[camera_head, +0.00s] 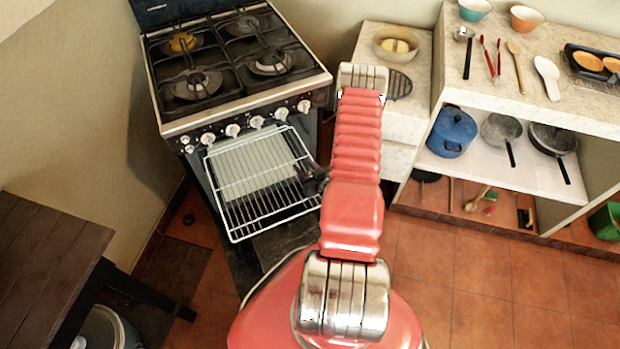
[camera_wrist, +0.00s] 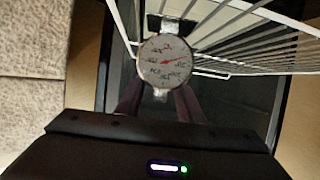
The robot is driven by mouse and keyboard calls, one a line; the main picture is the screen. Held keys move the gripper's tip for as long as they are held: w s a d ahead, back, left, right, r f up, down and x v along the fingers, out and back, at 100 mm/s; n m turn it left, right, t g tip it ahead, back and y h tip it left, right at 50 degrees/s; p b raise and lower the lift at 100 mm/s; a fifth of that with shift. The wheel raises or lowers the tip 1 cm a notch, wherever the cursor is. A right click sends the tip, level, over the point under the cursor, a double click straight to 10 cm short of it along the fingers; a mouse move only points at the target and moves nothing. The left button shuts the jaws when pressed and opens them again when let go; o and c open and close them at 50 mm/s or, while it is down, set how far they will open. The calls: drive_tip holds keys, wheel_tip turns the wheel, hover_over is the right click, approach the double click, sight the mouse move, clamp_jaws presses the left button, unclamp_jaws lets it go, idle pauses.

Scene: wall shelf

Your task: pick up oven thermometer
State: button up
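The oven thermometer (camera_wrist: 165,61) shows in the wrist view as a round, light dial with a red needle, with small metal tabs above and below it. It is at the edge of the white wire oven rack (camera_wrist: 235,66). My gripper (camera_wrist: 159,98) has its two dark fingers apart, pointing at the thermometer, with its lower tab in line with the gap. The dial overlaps the fingertips, so contact is unclear. In the head view the oven rack (camera_head: 230,207) sticks out of the stove front; my red arm hides part of this area, and I cannot make out the thermometer.
The stove (camera_head: 233,62) stands behind the rack. A stone counter (camera_head: 408,125) with a bowl (camera_head: 396,44) is just right of it. A shelf unit (camera_head: 508,176) with pots and utensils is farther right. A dark wooden table (camera_head: 40,262) is at the left. Tiled floor is open at lower right.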

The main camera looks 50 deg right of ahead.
drive_tip(key=shift+w+f, duration=0.15)
drive_tip(key=shift+w, duration=0.1)
drive_tip(key=shift+c, duration=0.6)
clamp_jaws()
